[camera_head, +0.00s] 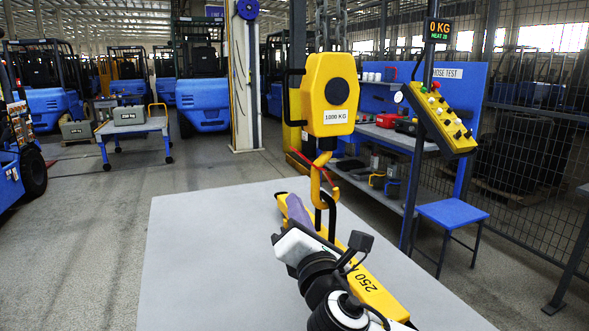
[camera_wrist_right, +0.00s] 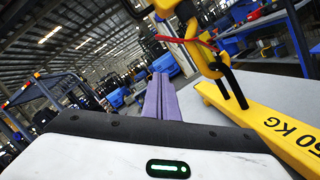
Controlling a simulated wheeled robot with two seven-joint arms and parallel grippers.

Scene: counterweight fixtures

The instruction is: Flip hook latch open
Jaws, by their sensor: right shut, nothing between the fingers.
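The yellow hook (camera_head: 318,190) hangs below a yellow 1000 KG hoist block (camera_head: 330,95). Its thin red latch (camera_head: 305,163) shows as a slanted bar at the hook; the latch also shows in the right wrist view (camera_wrist_right: 185,40). Whether it is open is hard to tell. A black loop (camera_head: 331,215) of the yellow 250 KG weight (camera_head: 375,292) passes at the hook's bowl. My right gripper (camera_head: 291,198) has purple fingers, shut and empty, below and left of the hook, apart from the latch. Its fingers also show in the wrist view (camera_wrist_right: 160,80). My left gripper is out of view.
The weight lies on a grey table (camera_head: 200,270), whose left part is clear. A button panel (camera_head: 437,115) and a 0 KG display (camera_head: 438,31) stand at the right. A blue stool (camera_head: 452,213) and a blue shelf rack (camera_head: 375,140) are behind the table.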

